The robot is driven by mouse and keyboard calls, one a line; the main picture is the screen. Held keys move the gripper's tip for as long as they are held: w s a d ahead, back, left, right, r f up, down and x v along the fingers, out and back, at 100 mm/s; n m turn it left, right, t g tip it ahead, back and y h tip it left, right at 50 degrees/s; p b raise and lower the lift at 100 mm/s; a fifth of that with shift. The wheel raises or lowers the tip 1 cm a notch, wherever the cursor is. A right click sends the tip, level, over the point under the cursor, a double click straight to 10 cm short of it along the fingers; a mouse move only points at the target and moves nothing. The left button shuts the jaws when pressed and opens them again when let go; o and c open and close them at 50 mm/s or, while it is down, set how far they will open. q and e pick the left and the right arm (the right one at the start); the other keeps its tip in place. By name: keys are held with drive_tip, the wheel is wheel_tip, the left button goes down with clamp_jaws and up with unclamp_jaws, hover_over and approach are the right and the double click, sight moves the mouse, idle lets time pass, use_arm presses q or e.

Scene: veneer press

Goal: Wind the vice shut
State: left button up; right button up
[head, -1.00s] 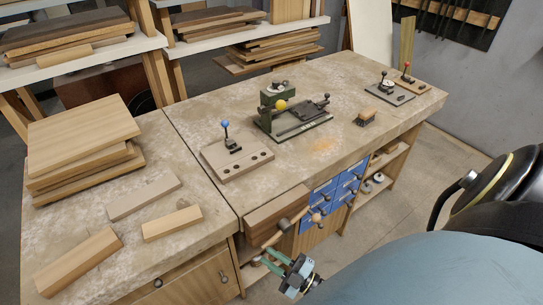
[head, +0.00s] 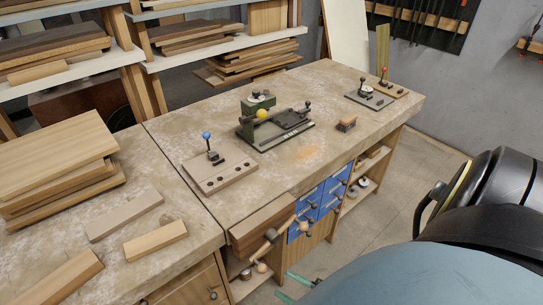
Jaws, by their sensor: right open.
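The vice (head: 262,222) is on the front edge of the bench, with a wide wooden jaw. Its handle (head: 262,247) is a tilted bar with rounded ends, in front of the jaw. The view does not show clearly whether the jaws have a gap. My right gripper (head: 291,288) shows only as two green fingers at the bottom edge, spread apart and empty. It is below and to the right of the handle, apart from it. The rest of that gripper is hidden. My left gripper is not in view.
On the bench are a blue-knobbed wooden fixture (head: 220,173), a green machine (head: 275,125), a small brush-like block (head: 346,124) and a red-knobbed fixture (head: 385,84). Boards (head: 60,160) are stacked at left. Blue drawers (head: 320,205) are beside the vice. Floor (head: 400,190) at right is clear.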

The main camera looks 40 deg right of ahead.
drive_tip(key=shift+b+v, duration=0.4)
drive_tip(key=shift+v, duration=1.8)
